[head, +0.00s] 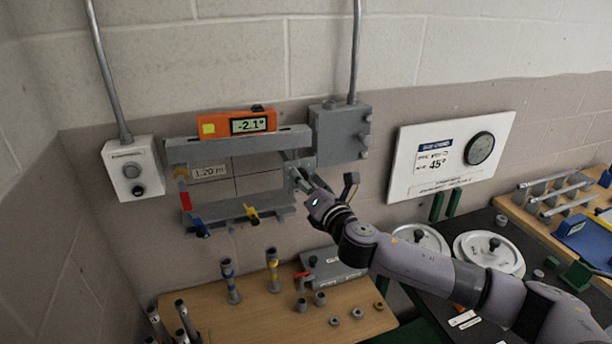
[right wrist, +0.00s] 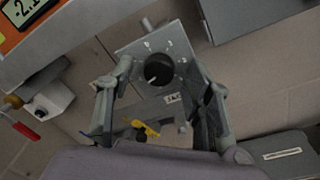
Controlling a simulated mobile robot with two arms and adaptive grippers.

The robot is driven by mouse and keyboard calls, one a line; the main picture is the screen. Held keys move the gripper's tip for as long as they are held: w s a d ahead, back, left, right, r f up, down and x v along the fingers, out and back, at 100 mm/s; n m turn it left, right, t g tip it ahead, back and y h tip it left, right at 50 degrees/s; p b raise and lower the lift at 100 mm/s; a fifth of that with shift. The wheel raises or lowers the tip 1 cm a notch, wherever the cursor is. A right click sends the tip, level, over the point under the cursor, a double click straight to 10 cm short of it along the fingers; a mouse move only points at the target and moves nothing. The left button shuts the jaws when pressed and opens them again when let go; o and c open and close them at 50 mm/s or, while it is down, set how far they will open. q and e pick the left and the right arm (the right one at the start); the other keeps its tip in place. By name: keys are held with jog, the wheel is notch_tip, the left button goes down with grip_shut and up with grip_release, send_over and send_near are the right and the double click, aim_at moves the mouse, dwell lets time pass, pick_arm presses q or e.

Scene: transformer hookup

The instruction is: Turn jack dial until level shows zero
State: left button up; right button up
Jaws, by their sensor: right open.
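The orange level (head: 237,123) sits on the top bar of the grey wall frame (head: 240,143). Its display reads -2.1°, and a cropped part of it shows in the right wrist view (right wrist: 20,12). The black round jack dial (right wrist: 158,71) has a light pointer mark and sits on a grey plate (right wrist: 135,50) at the right end of the frame. My right gripper (head: 308,185) is in front of that plate and hides much of it in the head view. Its fingers are open, one on each side of the dial; I cannot tell whether they touch it. My left gripper is not in view.
A grey box (head: 340,135) with a conduit is right of the frame, close to my right gripper. A white box (head: 130,168) is at left. A white 45° sign (head: 447,157) hangs at right. Below, a wooden table (head: 260,322) holds several posts and fittings.

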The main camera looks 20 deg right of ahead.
jog(key=shift+w, duration=0.2)
jog(key=shift+c, duration=0.4)
grip_shut()
